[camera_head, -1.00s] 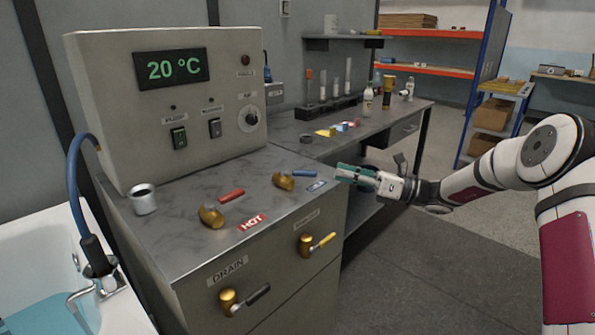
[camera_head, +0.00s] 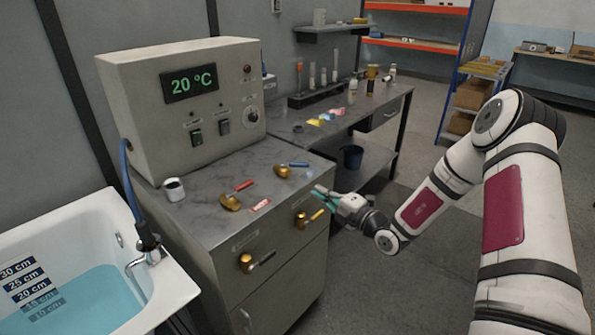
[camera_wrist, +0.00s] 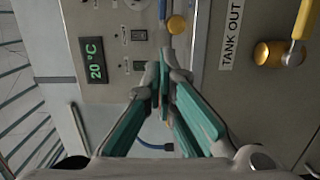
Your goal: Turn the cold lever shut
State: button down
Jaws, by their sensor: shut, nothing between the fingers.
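The cold lever has a brass body (camera_head: 282,172) and a blue handle (camera_head: 295,164). It lies on the grey counter top, near its right edge, beside a small blue label (camera_head: 308,173). The handle points to the right. My gripper (camera_head: 321,194) has teal fingers and is right of the counter's front edge, near the yellow-handled lever and apart from the cold lever. In the wrist view my gripper (camera_wrist: 163,72) has its fingers together and empty.
The hot lever (camera_head: 231,201) with a red handle and a metal cup (camera_head: 174,189) stand on the counter. The front carries a yellow-handled lever (camera_head: 302,219) and the drain lever (camera_head: 247,263). A water-filled tub (camera_head: 128,290) is at left. Floor space lies right of the cabinet.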

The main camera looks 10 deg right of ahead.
send_near(293, 165)
jog(key=a, duration=0.4)
jog(key=w, duration=0.3)
jog(key=shift+d, duration=0.4)
jog(key=shift+w+d+r, duration=0.1)
jog(key=shift+w+d, duration=0.05)
jog(key=shift+w, duration=0.4)
jog(key=shift+w+d+b, duration=0.1)
jog(key=shift+d+b, duration=0.1)
jog(key=shift+b, duration=0.3)
jog(key=shift+w+d+n+g+y+b, duration=0.1)
jog(key=shift+n+g+y+b, duration=0.2)
jog(key=shift+n+y+b, duration=0.1)
